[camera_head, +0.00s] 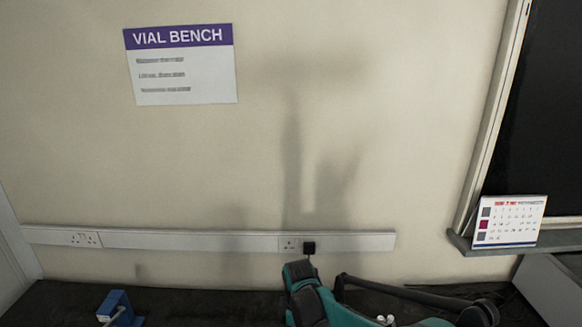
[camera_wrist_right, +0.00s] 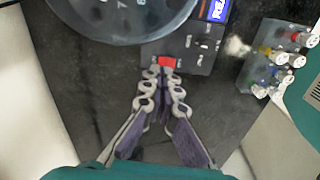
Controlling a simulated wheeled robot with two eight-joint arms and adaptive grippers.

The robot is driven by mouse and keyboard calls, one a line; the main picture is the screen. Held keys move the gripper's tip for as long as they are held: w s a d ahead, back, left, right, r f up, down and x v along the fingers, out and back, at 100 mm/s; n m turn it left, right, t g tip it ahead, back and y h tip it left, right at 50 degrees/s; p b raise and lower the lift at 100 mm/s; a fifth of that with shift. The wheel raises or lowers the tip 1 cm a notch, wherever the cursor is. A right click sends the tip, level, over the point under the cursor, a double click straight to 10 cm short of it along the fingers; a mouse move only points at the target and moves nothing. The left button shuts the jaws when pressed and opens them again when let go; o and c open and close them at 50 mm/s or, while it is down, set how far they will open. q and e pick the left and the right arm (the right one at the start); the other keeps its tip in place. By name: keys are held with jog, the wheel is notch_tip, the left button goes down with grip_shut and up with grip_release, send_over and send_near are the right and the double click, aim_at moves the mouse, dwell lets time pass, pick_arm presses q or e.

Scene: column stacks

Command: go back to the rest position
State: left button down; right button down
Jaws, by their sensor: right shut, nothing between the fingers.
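My right gripper (camera_wrist_right: 163,73) is shut and empty in the right wrist view. Its fingertips come together just below a red patch (camera_wrist_right: 166,62) on the front edge of a dark device panel (camera_wrist_right: 205,45) with a blue display. I cannot tell whether they touch it. A teal and dark arm part of mine (camera_head: 305,292) shows at the bottom middle of the head view. My left gripper is not in view.
A large dark round part (camera_wrist_right: 120,22) lies left of the panel. A rack of several colour-capped vials (camera_wrist_right: 283,58) stands at the right. In the head view, a blue object (camera_head: 117,306) sits at lower left and a calendar (camera_head: 509,220) on a right-hand ledge.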

jog(key=s+d+r+m+t, duration=0.3)
jog(key=s+d+r+m, duration=0.6)
jog(key=d+r, duration=0.15)
jog(key=s+d+m+t+b, duration=0.1)
jog(key=s+d+m+t, duration=0.2)
jog(key=s+d+m, duration=0.3)
jog(key=shift+s+m+t, duration=0.4)
jog(key=shift+s+m, duration=0.5)
jog(key=shift+s, duration=1.25)
